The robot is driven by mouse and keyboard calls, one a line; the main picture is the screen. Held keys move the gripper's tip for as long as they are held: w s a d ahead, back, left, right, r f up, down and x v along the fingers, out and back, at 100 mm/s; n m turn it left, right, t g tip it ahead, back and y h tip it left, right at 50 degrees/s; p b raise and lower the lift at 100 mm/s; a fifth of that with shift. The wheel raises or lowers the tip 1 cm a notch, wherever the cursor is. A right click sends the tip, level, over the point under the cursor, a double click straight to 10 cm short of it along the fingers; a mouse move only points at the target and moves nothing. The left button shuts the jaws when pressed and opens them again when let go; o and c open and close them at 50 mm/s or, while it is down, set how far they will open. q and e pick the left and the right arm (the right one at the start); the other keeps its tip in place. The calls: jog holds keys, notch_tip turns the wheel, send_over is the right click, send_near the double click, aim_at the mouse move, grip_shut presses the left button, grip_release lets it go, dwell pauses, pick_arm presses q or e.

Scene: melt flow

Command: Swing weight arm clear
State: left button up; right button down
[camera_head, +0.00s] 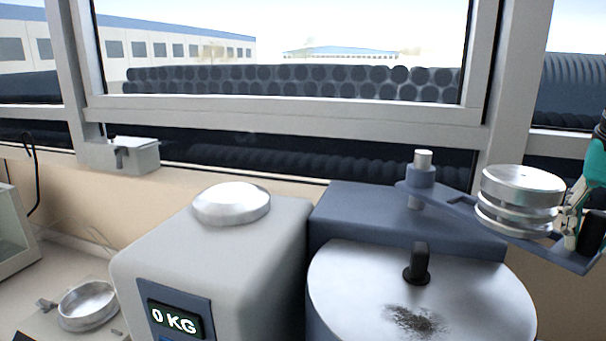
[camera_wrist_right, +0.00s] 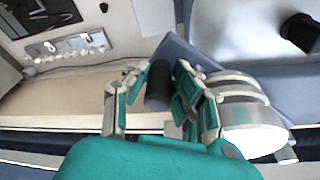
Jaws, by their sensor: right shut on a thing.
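The weight arm (camera_head: 463,208) is a flat blue-grey bar on an upright post behind the round metal top (camera_head: 340,285) of the melt flow machine. It points out to the right, beyond the edge of the round top. A stack of silver weights (camera_head: 520,190) sits on the bar. My right gripper (camera_head: 578,218) is at the bar's outer end, shut on a dark upright handle (camera_head: 590,232). In the right wrist view the handle (camera_wrist_right: 159,86) stands between the fingers (camera_wrist_right: 160,90), with the weights (camera_wrist_right: 240,105) beside them. My left gripper is not in view.
A black knob (camera_head: 418,262) stands on the round top near a dark powdery patch (camera_head: 415,319). A grey scale (camera_head: 215,265) reading 0 KG stands to the left. A metal dish (camera_head: 88,305) lies farther left. The window wall is behind.

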jog(key=shift+w+d+r+p, duration=0.1)
jog(key=shift+w+d+p, duration=0.15)
jog(key=shift+w+d, duration=0.45)
jog(key=shift+w+d+p, duration=0.2)
jog(key=shift+w+d, duration=0.2)
jog(key=shift+d, duration=0.45)
jog(key=c, duration=1.5)
grip_release()
jog(key=shift+w+d, duration=0.1)
jog(key=shift+d, duration=0.05)
jog(key=shift+c, duration=0.2)
jog(key=o, duration=0.5)
jog(key=shift+w, duration=0.1)
jog(key=shift+o, duration=0.2)
jog(key=shift+r, duration=2.95)
